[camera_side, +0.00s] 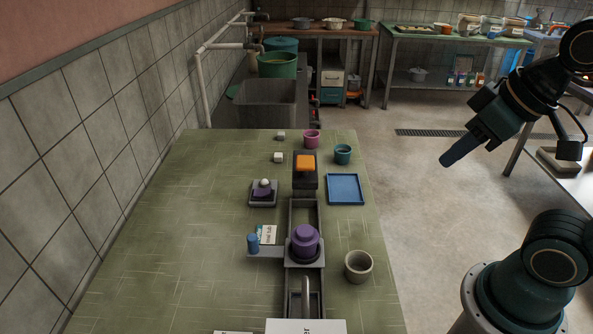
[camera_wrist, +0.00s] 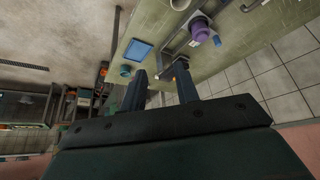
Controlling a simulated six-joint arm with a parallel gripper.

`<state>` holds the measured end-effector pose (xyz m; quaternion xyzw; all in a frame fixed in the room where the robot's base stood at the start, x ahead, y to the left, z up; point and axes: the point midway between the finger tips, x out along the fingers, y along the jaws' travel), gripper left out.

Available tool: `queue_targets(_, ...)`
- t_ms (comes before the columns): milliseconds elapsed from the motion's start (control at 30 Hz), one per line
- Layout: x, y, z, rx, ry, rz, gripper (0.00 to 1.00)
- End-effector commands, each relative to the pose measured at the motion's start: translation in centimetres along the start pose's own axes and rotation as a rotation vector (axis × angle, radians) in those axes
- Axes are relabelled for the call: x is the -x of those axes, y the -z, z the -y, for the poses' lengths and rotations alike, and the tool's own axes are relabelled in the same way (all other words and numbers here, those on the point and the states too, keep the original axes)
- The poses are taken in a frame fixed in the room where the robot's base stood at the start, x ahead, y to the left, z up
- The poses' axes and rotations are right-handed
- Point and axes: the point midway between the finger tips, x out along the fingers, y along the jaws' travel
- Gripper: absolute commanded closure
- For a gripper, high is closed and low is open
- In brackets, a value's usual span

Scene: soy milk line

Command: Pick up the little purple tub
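A purple tub (camera_side: 305,242) with a rounded, stepped top stands upright on a grey holder along the dark channel in the middle of the green table. It also shows in the wrist view (camera_wrist: 201,33), at upper right. My gripper (camera_side: 447,160) hangs in the air to the right of the table, far from the tub. In the wrist view its two fingers (camera_wrist: 160,68) are apart with nothing between them.
A grey cup (camera_side: 358,266) stands right of the tub, and a blue peg (camera_side: 253,243) left of it. The table's left part is clear.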

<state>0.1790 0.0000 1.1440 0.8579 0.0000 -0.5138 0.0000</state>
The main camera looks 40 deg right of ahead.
Motion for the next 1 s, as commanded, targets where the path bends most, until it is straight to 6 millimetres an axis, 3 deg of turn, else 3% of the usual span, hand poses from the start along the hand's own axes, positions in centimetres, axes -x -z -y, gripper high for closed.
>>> queue_targets(33,0.0,0.0,0.0,0.000,0.000,0.000,0.59)
queue_targets(200,0.0,0.0,0.0,0.000,0.000,0.000,0.25)
queue_targets(667,-0.4,0.4,0.2,0.021,0.006,0.006,0.25)
queue_targets(1000,-3.5,3.5,1.9,0.179,0.058,0.041,0.25)
